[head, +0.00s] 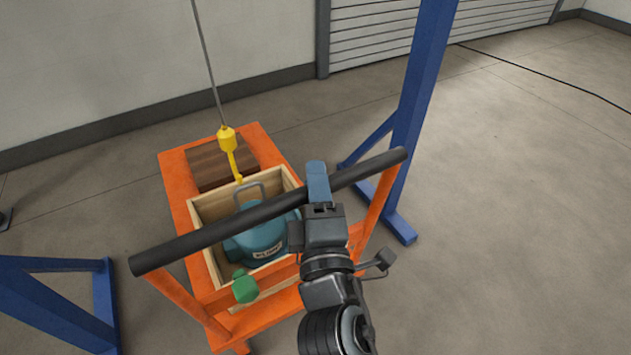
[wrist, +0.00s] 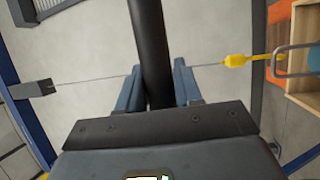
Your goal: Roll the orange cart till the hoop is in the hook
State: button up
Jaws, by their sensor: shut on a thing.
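The orange cart (head: 262,135) stands on the floor with a wooden crate (head: 208,206) on it. In the crate sits a teal pump (head: 265,238) with a grey hoop (head: 262,187) on top; the hoop also shows in the wrist view (wrist: 275,66). A yellow hook (head: 229,145) hangs on a cable, its lower tip at the hoop's far left side. In the wrist view the hook (wrist: 237,60) points at the hoop's end; I cannot tell whether it is inside. My gripper (head: 318,180) is shut on the cart's black handle bar (head: 225,228), right of its middle.
Blue gantry legs stand left (head: 50,300) and right (head: 415,110) of the cart, the right one close to the handle's end. A brown wooden block (head: 210,165) lies on the cart behind the crate. A green knob (head: 245,287) is at the crate's front. Open floor lies to the right.

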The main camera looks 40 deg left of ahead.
jog(key=shift+r, duration=0.35)
grip_shut()
jog(key=shift+a, duration=0.1)
jog(key=w+a+b, duration=0.4)
jog(key=a+b, duration=0.2)
jog(key=a, duration=0.5)
jog(key=shift+w+r+b, duration=0.15)
jog(key=shift+w+b, duration=0.1)
jog(key=shift+b, duration=0.15)
jog(key=o, duration=0.6)
grip_release()
jog(key=shift+r, duration=0.1)
jog(key=shift+o, duration=1.2)
jog(key=shift+d, duration=0.1)
jog(key=shift+f, duration=0.25)
